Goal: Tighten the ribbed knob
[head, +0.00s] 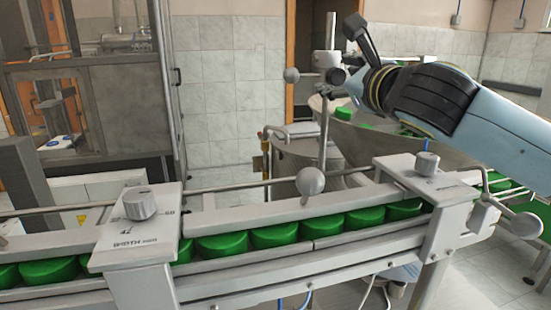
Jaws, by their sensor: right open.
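Two grey knobs sit on the conveyor's brackets. One knob (427,163) is a short cylinder on the right bracket. The other knob (140,203) is wider and stands on the left bracket, above printed lettering. Ribs are too small to make out clearly on either one. My right gripper (346,58) is open and empty, with its dark fingers spread. It appears up and to the left of the right knob in the picture, apart from both knobs. My left gripper is not in view.
Green caps (274,236) lie in a row along the conveyor rail (300,207). A ball-ended clamp (310,181) rises from the rail's middle. A metal hopper (362,147) with green caps stands behind. A framed glass cabinet (120,105) stands at the left.

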